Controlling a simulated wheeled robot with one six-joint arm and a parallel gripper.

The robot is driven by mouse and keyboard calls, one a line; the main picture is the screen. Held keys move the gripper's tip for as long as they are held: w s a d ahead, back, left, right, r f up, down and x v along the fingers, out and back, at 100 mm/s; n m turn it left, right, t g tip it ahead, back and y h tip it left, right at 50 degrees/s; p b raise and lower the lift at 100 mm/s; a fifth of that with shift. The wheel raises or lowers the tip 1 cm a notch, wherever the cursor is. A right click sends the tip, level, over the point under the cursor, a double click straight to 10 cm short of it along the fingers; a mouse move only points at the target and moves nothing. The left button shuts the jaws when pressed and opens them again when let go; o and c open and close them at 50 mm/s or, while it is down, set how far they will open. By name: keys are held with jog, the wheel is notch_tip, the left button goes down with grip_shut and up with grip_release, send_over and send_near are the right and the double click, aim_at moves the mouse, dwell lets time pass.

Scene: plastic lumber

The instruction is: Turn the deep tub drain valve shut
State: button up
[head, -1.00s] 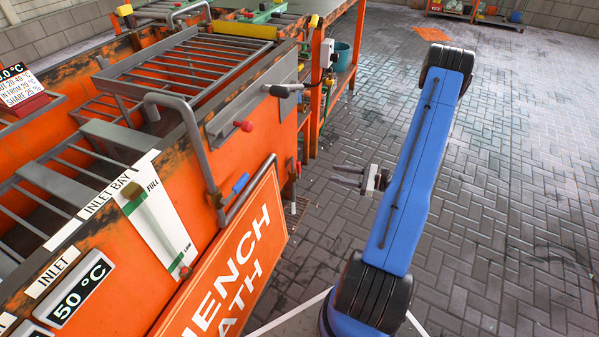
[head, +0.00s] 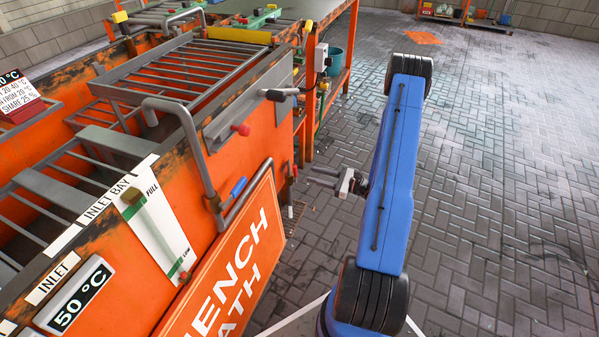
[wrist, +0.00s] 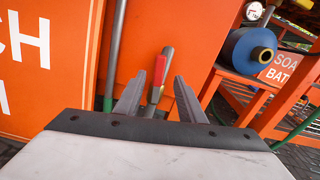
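A lever with a red grip (wrist: 160,72) shows in the wrist view, in front of the orange tank wall. It points up from a grey metal part low between my fingers. I take it for the drain valve, but no label on it can be read. My gripper (wrist: 160,80) is open, with one finger on each side of the lever in the picture. I cannot tell whether the lever is between the fingers or beyond them. In the head view my gripper (head: 311,176) is low beside the right end of the orange quench bath (head: 262,85), fingers pointing left.
A grey pipe (wrist: 115,55) runs down left of the lever. An orange rack (head: 338,78) stands behind the bath. Open paved floor (head: 490,200) lies to the right.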

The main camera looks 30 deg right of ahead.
aim_at(296, 175)
jog(key=x, duration=0.7)
jog(key=shift+w+a, duration=0.2)
jog(key=shift+w, duration=0.1)
grip_shut()
